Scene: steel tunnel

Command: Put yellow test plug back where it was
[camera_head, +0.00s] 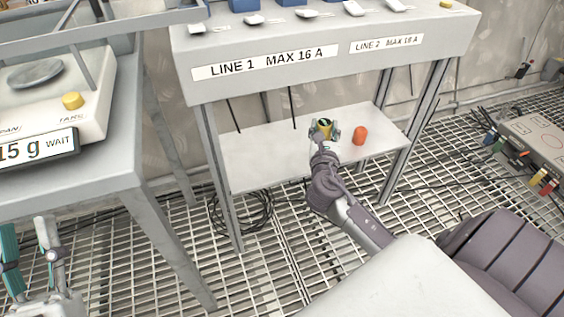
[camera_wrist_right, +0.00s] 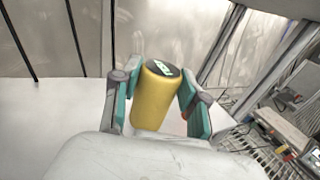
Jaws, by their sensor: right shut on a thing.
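The yellow test plug (camera_head: 323,131) is a yellow cylinder with a dark top bearing a pale green mark. It also shows in the right wrist view (camera_wrist_right: 154,98), between the teal-padded fingers. My right gripper (camera_head: 324,134) is shut on it, over the white lower shelf (camera_head: 262,163) of the line stand; it also shows in the wrist view (camera_wrist_right: 156,95). I cannot tell whether the plug's base touches the shelf. An orange plug (camera_head: 360,134) stands upright on the shelf, to the right of the yellow one. My left gripper (camera_head: 32,262) is at the lower left, its fingers apart and empty.
The line stand (camera_head: 320,35) has a labelled front above the shelf, with legs at its sides. A scale (camera_head: 62,100) stands on a table at the left. Black cables (camera_head: 245,212) lie coiled on the grating. A grey box with coloured plugs (camera_head: 540,145) is at the right.

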